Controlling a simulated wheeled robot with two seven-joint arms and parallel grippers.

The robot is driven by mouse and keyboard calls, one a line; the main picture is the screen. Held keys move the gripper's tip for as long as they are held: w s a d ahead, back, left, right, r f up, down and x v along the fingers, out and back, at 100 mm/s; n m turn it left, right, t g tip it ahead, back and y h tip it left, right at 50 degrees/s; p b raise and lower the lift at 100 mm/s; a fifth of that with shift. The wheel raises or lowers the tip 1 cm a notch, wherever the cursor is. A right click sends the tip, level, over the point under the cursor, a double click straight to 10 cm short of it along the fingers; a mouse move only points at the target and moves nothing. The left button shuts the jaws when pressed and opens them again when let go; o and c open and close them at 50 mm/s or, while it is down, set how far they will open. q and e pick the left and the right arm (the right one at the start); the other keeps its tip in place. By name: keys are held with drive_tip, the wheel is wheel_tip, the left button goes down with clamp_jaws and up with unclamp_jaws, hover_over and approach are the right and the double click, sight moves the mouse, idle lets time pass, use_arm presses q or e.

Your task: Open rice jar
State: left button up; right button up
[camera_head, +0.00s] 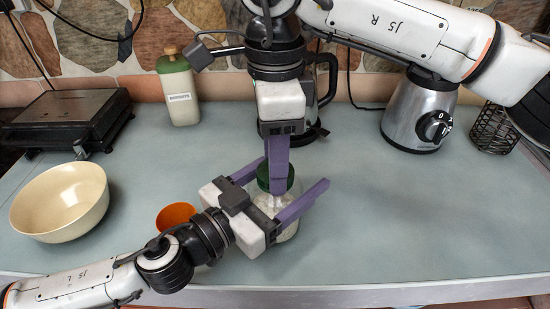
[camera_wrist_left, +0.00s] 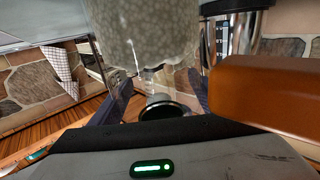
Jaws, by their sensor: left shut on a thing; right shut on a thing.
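The rice jar (camera_head: 268,204) is clear glass with pale rice and a green lid (camera_head: 263,178); it stands upright near the counter's front. My left gripper (camera_head: 292,172) reaches in from the left, its purple fingers on either side of the jar body and shut on it. In the left wrist view the rice-filled jar (camera_wrist_left: 145,30) fills the top centre between the fingers. My right gripper (camera_head: 277,186) comes down from above and is shut on the green lid, which still sits at the jar's top. Its fingers overlap edge-on and hide part of the lid.
An orange cup (camera_head: 176,214) stands close to my left wrist, with a cream bowl (camera_head: 60,203) further left.

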drive_tip(key=n, duration=0.4)
drive_tip(key=shift+n, duration=0.3)
drive_tip(key=n, duration=0.6)
drive_tip(key=shift+n, duration=0.3)
drive_tip(key=n, duration=0.4)
drive_tip(key=shift+r, duration=0.1)
drive_tip(key=n, duration=0.5)
drive_tip(key=shift+r, duration=0.2)
drive_tip(key=shift+r, duration=0.9)
